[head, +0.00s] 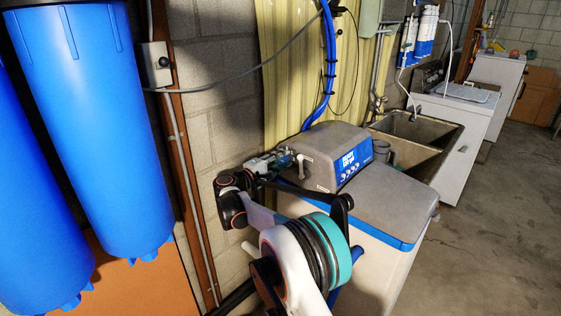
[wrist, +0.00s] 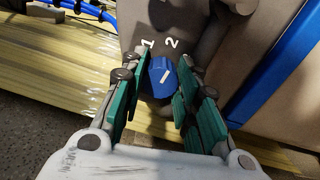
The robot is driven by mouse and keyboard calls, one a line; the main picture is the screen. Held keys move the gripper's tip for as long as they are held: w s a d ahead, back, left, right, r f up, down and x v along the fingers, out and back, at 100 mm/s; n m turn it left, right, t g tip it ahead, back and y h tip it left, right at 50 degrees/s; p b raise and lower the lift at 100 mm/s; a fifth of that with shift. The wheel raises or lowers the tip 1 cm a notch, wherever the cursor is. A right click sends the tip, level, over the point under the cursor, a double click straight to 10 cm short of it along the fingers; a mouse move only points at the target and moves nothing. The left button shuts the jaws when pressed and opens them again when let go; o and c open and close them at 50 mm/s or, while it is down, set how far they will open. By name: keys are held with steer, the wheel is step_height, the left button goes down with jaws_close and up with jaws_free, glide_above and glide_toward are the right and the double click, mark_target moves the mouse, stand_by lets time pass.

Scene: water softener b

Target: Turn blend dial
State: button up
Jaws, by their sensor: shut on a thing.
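The blend dial (wrist: 158,87) is a round blue knob on a grey housing in the wrist view. A short white line on its face slants up to the right. White numerals 1 and 2 are printed just above it, with the 2 to the right. My gripper (wrist: 165,69) is shut on the dial, with a green-padded finger on its left and on its right. In the head view my gripper (head: 277,161) is at the left side of the grey water softener head (head: 322,150); the dial is hidden there.
The softener's cabinet lid (head: 385,207) has a blue front edge and lies right of my arm. Large blue filter housings (head: 95,110) hang at the left. A concrete sink (head: 440,133) stands behind. The floor (head: 490,240) at the right is clear.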

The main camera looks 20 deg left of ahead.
steer(key=m, duration=0.3)
steer(key=shift+m, duration=2.3)
steer(key=shift+f, duration=0.1)
steer(key=o, duration=1.1)
steer(key=shift+c, duration=0.2)
steer(key=v, duration=1.2)
